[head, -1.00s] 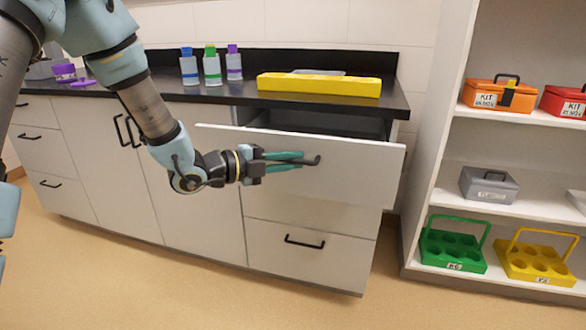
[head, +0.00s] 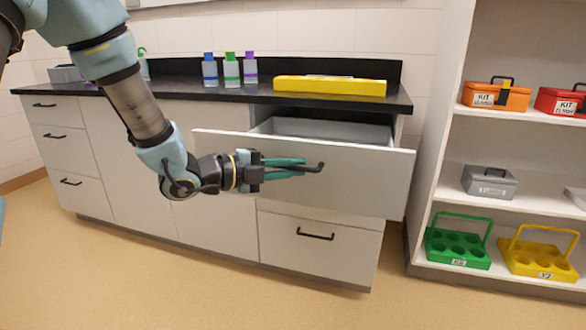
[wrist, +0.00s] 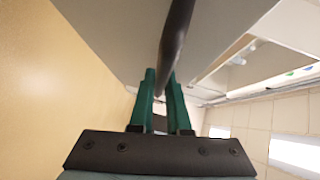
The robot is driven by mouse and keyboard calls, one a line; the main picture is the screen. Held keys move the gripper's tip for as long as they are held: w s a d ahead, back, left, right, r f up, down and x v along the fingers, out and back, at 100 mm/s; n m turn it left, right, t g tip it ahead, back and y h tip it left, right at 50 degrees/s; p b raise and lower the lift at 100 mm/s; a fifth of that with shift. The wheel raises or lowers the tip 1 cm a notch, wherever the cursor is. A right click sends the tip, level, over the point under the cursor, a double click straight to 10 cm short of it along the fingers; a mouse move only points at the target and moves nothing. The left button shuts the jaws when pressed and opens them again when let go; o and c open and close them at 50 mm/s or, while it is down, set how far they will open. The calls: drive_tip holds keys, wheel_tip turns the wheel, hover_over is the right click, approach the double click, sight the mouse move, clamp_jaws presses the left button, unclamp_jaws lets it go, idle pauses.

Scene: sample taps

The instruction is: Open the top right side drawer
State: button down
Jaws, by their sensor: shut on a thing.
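The top right drawer (head: 365,180) has a white front and stands pulled out from the cabinet. Its grey inside (head: 325,128) shows above the front and looks empty where visible. My gripper (head: 300,168) is at the drawer front, with its teal fingers shut on the black bar handle (head: 318,167). In the wrist view the dark handle (wrist: 176,40) passes between the teal fingertips (wrist: 163,80). Part of the handle is hidden behind the fingers in the head view.
A lower drawer (head: 320,252) below is shut. A yellow block (head: 330,86) and several capped bottles (head: 231,70) stand on the black countertop (head: 180,90). A white shelf unit (head: 520,120) with kit boxes and carriers stands at the right. The floor in front is clear.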

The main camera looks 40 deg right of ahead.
drive_tip(key=c, duration=0.9)
unclamp_jaws()
drive_tip(key=v, duration=1.1)
